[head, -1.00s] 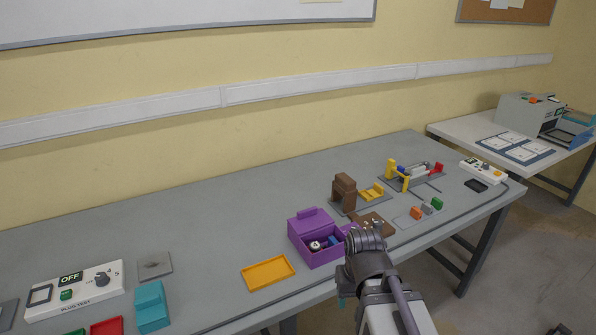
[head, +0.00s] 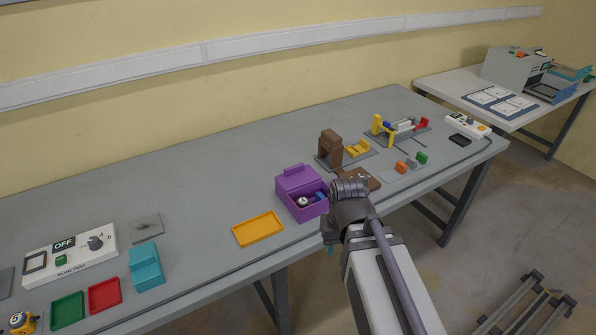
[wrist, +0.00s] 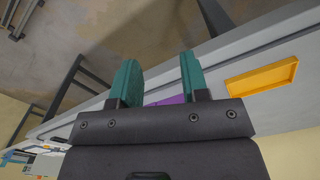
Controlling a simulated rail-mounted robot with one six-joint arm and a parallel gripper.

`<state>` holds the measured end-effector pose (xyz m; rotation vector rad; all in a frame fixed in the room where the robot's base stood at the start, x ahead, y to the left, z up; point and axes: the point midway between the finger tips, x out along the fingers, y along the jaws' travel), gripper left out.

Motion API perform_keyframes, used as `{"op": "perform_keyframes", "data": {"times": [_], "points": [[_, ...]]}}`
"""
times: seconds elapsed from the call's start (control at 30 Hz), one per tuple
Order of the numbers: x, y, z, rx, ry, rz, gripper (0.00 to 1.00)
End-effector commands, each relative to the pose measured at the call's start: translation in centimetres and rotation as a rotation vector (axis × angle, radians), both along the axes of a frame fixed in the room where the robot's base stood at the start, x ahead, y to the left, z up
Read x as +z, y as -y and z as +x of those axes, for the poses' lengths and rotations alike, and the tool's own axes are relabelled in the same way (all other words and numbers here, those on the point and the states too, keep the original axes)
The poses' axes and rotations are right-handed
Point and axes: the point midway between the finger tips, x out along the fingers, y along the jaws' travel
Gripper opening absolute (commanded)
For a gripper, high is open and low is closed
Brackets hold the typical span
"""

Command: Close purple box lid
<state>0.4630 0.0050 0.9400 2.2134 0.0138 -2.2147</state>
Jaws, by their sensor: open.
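The purple box (head: 303,211) stands on the grey workbench in the head view. Its purple lid (head: 298,178), with a raised handle, is at the back of the box. The front of the box is open, and a white round item (head: 302,202) and a blue item (head: 319,197) show inside. My gripper is just right of and in front of the box, and my arm hides most of it in the head view. In the wrist view my gripper (wrist: 160,78) has two teal fingers apart, with nothing held. A strip of purple (wrist: 168,100) shows beyond them.
A yellow tray (head: 258,229) lies left of the box, near the front edge. A brown block (head: 331,145) stands behind and right. A teal holder (head: 146,266), a red tray (head: 104,294) and a green tray (head: 68,309) are further left. The bench between box and wall is clear.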

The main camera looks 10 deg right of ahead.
Motion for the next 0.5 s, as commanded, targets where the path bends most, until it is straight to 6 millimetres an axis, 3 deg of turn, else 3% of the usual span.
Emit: {"op": "perform_keyframes", "data": {"times": [0.03,0.07,0.17,0.2,0.3,0.4,0.5], "points": [[2.8,-0.6,3.3,0.013,0.001,0.000,0.40],[3.8,-1.1,5.6,0.021,0.001,0.000,0.40],[7.0,-3.2,15.7,-0.094,0.001,0.000,0.40],[8.1,-4.3,20.1,-0.200,0.001,0.001,0.40],[9.7,-6.6,29.9,-0.545,0.002,0.001,0.40],[9.2,-7.4,34.4,-0.858,0.001,0.001,0.40],[9.0,-7.4,34.6,-1.070,0.001,0.000,0.40]]}}
